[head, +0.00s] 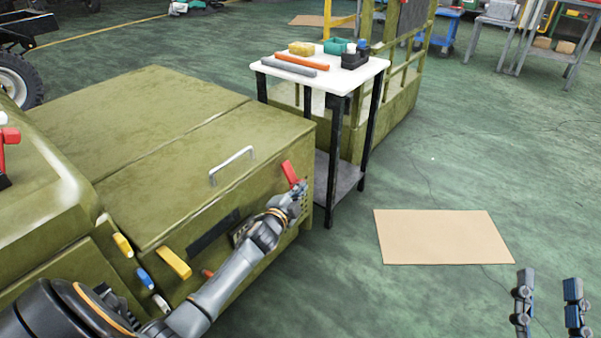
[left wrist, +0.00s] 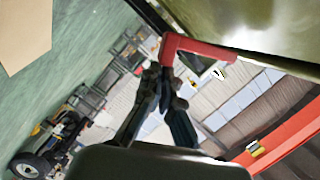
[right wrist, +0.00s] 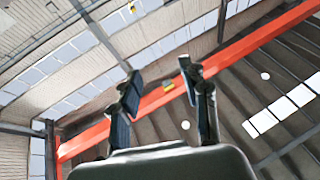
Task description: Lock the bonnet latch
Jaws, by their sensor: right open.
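The olive-green bonnet (head: 150,115) lies down flat, with a silver handle (head: 232,163) on its front edge. A red latch lever (head: 290,172) sits at the right end of the front face, below the bonnet edge. My left gripper (head: 299,191) is at the lever's lower end. In the left wrist view the bent red lever (left wrist: 210,49) reaches down to the fingertips (left wrist: 163,76), which are drawn close together around its end. The exact contact is partly hidden. My right gripper (head: 548,300) is open and empty over the floor; its spread fingers (right wrist: 160,75) show in the right wrist view.
A yellow lever (head: 174,262) and smaller coloured parts line the front face at left. A white-topped table (head: 320,72) with tools stands close behind the bonnet's right corner. A cardboard sheet (head: 442,237) lies on the green floor, which is clear around it.

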